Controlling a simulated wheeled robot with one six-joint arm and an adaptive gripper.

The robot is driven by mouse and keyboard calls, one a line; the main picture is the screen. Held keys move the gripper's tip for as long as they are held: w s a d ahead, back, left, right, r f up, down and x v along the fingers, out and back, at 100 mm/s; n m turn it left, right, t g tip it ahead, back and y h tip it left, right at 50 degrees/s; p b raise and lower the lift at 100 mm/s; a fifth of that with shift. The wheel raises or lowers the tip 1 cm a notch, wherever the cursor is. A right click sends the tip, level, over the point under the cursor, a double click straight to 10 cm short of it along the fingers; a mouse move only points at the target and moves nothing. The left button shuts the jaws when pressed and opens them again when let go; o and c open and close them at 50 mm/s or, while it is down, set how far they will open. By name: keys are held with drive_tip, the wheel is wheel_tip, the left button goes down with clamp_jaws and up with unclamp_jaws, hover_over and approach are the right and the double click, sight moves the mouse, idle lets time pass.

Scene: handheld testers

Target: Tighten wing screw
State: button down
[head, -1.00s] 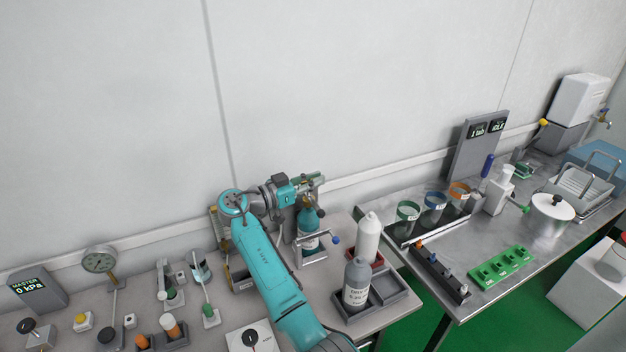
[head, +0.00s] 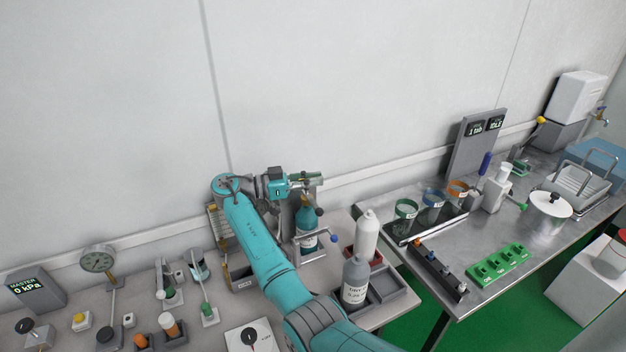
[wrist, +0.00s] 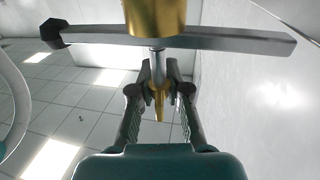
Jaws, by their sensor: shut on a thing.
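The brass wing screw (wrist: 158,100) shows in the wrist view with its end between my fingertips. A silver shaft (wrist: 157,62) runs from it up to a brass boss (wrist: 156,16) on a grey crossbar (wrist: 215,37). My gripper (wrist: 159,88) is shut on the wing screw, with one finger on each side. In the head view my gripper (head: 304,182) is at a metal stand behind the teal bottle (head: 307,222). The screw is too small to make out there.
A grey bottle (head: 355,282) and a white bottle (head: 367,236) stand in trays right of my arm. A dial gauge (head: 98,262) and several small fixtures are at the left. A second steel table (head: 500,285) holds cups and a pot (head: 550,206).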

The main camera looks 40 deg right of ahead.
drive_tip(key=shift+a, duration=0.1)
drive_tip(key=c, duration=1.3)
unclamp_jaws()
wheel_tip(320, 180, up, 10)
